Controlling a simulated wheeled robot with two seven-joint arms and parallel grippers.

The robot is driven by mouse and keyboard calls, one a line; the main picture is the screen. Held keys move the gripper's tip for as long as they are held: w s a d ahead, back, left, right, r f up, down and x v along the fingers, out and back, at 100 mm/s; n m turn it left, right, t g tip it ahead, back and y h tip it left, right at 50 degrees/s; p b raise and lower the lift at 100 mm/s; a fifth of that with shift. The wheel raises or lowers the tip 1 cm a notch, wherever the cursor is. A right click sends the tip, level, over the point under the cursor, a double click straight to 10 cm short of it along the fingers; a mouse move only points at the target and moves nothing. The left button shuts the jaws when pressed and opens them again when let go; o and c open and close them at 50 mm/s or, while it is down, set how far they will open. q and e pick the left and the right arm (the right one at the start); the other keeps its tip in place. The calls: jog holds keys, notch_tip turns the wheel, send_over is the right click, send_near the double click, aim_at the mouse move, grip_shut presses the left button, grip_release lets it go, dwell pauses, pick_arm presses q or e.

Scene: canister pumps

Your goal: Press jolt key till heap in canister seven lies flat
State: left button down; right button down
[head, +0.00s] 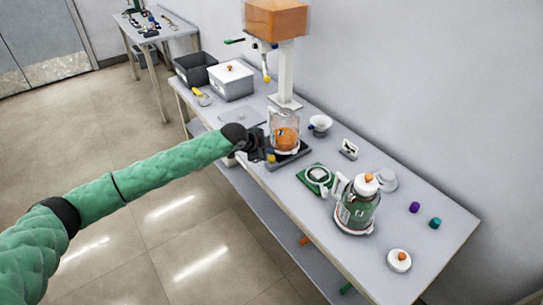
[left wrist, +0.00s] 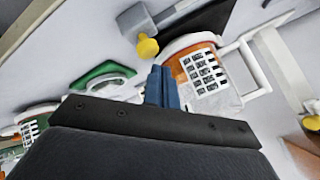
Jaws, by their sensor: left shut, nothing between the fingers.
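A clear canister (head: 285,137) with orange contents stands on a dark base plate (head: 296,157) in the head view; its mark is too small to read. It also shows in the left wrist view (left wrist: 204,72), with a dotted white label. I cannot tell whether the heap inside is flat. A yellow key (head: 271,158) sits at the base's front left corner; a yellow knob (left wrist: 147,47) shows in the left wrist view. My left gripper (head: 263,149) is beside the canister, near the key, with its blue fingers (left wrist: 163,87) shut and empty. I cannot tell whether they touch anything. My right gripper is out of view.
A canister with green contents (head: 356,211) and a green scale (head: 315,179) stand to the right. An orange hopper (head: 276,20) on a white post rises behind. A grey bin (head: 195,69) and white box (head: 231,82) stand at the far end.

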aim_at(269, 159)
pick_arm(q)
jog(key=shift+r, duration=0.1)
jog(key=shift+r+p, duration=1.8)
jog(key=shift+r, duration=0.6)
